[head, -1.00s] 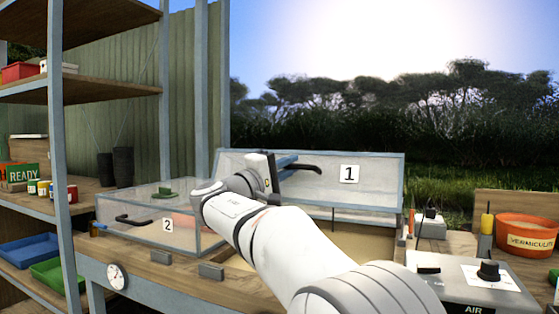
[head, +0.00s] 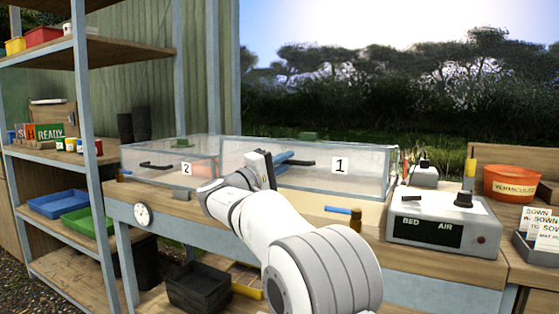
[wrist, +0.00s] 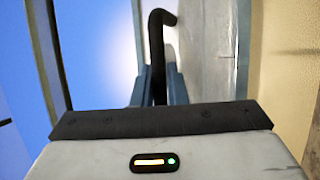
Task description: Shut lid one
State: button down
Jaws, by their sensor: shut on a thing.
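Lid one, a clear framed panel with a white "1" label (head: 341,165), is on the right half of the glazed bed in the head view. It sits low, nearly in line with lid two (head: 208,157); I cannot tell whether its edge touches the frame. My gripper (head: 290,161) has its blue fingers shut on lid one's black handle (head: 305,162). In the wrist view, the dark bent handle (wrist: 157,45) rises from between the fingers, beside the pale lid panel (wrist: 203,45). Lid two lies down on the left, with its own black handle (head: 156,165).
A grey control box (head: 440,222) stands right of the bed, beside an orange pot (head: 512,184). A blue-handled tool (head: 338,210) lies on the front ledge. Shelves with blue (head: 57,204) and green trays stand left. A black crate (head: 200,288) is below.

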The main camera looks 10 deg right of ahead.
jog(key=shift+d, duration=0.2)
jog(key=c, duration=1.7)
grip_release()
jog(key=shift+d, duration=0.1)
jog(key=shift+s+a, duration=0.1)
jog(key=shift+a, duration=0.15)
jog(key=p+v, duration=0.2)
jog(key=v, duration=0.5)
jog(key=shift+s+a+f, duration=0.15)
jog(key=shift+s+a, duration=0.05)
jog(key=shift+a, duration=0.05)
